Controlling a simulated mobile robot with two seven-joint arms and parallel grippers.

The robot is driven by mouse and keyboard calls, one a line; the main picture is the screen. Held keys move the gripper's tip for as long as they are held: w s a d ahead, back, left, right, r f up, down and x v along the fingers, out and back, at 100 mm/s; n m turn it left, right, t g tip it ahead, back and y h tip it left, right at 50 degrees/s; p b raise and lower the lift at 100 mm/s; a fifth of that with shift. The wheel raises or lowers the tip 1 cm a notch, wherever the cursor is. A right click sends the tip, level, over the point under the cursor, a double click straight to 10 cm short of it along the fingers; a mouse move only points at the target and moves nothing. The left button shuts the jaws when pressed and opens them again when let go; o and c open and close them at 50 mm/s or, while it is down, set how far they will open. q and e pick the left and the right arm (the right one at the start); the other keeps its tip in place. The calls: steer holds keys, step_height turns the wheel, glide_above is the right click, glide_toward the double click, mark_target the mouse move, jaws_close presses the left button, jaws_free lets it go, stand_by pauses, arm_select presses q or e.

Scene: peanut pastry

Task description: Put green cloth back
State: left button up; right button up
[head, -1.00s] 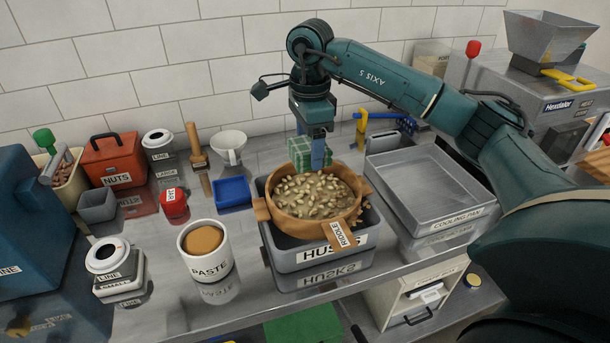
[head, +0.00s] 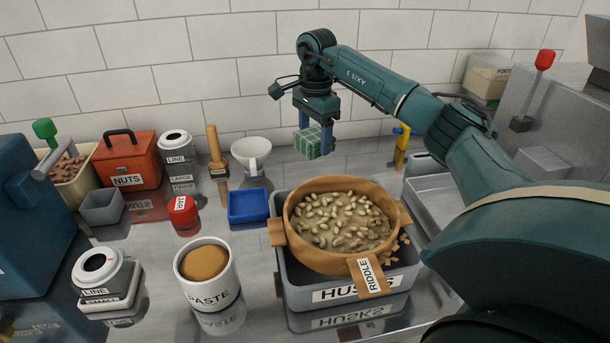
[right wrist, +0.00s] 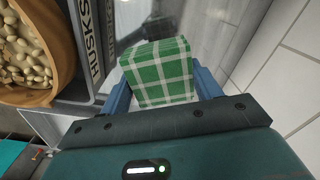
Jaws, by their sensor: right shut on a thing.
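The green checked cloth (head: 309,141) is a folded block held between the blue fingers of my right gripper (head: 314,138). It is above the counter behind the riddle, near the tiled wall. In the right wrist view the cloth (right wrist: 160,72) sits between both fingers of the right gripper (right wrist: 162,85), which are shut on it. The wooden riddle (head: 300,243), full of peanuts, rests on the grey husks bin (head: 305,293), in front of the cloth. My left gripper is not in view.
A white funnel (head: 251,151), a wooden-handled brush (head: 215,150) and a blue tray (head: 247,206) stand left of the cloth. A yellow-handled tool (head: 401,145) is to the right. The paste pot (head: 212,290) is in front. Bare counter shows behind the riddle.

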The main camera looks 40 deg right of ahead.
mark_target(315, 134)
step_height(315, 134, down, 9)
steer(key=shift+r, duration=0.15)
stand_by(0.4)
steer(key=shift+f, duration=0.2)
steer(key=o, duration=0.9)
steer(key=shift+r, duration=0.1)
step_height(315, 134, up, 12)
steer(key=shift+r, duration=0.15)
